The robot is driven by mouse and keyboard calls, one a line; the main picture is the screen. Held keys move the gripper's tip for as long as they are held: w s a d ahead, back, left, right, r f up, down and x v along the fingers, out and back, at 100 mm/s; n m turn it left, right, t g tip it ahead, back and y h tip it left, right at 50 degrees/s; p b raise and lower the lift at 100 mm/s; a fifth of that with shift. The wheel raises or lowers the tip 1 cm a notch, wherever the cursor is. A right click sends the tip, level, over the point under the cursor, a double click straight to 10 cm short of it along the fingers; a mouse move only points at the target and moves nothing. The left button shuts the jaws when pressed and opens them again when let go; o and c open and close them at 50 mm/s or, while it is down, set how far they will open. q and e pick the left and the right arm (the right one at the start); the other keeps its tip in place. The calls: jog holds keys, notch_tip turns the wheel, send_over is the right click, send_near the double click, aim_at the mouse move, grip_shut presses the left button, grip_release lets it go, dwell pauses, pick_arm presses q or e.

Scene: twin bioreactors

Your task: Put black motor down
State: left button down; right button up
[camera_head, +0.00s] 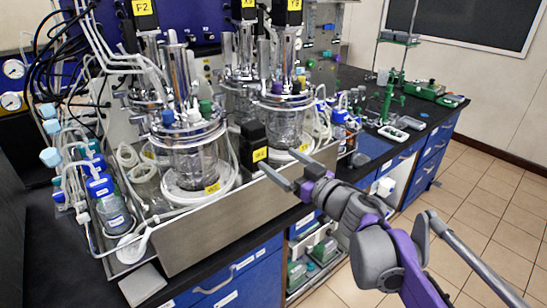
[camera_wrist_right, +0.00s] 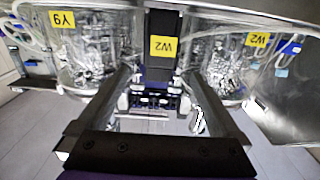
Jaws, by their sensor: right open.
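A black motor (camera_head: 254,136) with a yellow label stands upright between the two front glass vessels, just behind the front wall of the steel tray (camera_head: 235,222). Its base is hidden by the tray wall. In the right wrist view the black motor (camera_wrist_right: 163,22) shows ahead, labelled W2. My right gripper (camera_head: 279,158) is open, its two fingers in front of and beside the motor near the tray's top edge. In the right wrist view the gripper (camera_wrist_right: 158,78) has its fingers spread, with nothing held between them. My left gripper is not in view.
The left vessel (camera_head: 195,160) and right vessel (camera_head: 287,118) flank the motor, with tubing around them. More black motors (camera_head: 143,15) sit on top. Blue-capped bottles (camera_head: 108,203) stand at the left. Open floor (camera_head: 480,215) lies to the right.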

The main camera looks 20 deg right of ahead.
jog(key=shift+s, duration=0.2)
jog(key=shift+d, duration=0.15)
jog(key=s+d+f+m+g+h, duration=0.2)
jog(key=s+d+f+m+h, duration=0.1)
jog(key=s+f+h, duration=0.3)
jog(key=s+d+f+m+g+h, duration=0.25)
jog(key=s+f+h, duration=0.2)
jog(key=f, duration=0.35)
jog(key=s+a+f+g+y, duration=0.2)
jog(key=s+a+f+g, duration=0.1)
jog(key=s+f, duration=0.5)
jog(key=s+a+f+n+g+y, duration=0.1)
jog(key=s+a+f+g+y, duration=0.1)
jog(key=s+a+f+g, duration=0.2)
jog(key=s+a+f, duration=0.2)
jog(key=s+f, duration=0.2)
jog(key=s, duration=0.1)
jog(key=shift+s+f, duration=0.15)
jog(key=shift+f, duration=0.15)
jog(key=shift+d+n+g, duration=0.1)
jog(key=shift+n+g, duration=0.15)
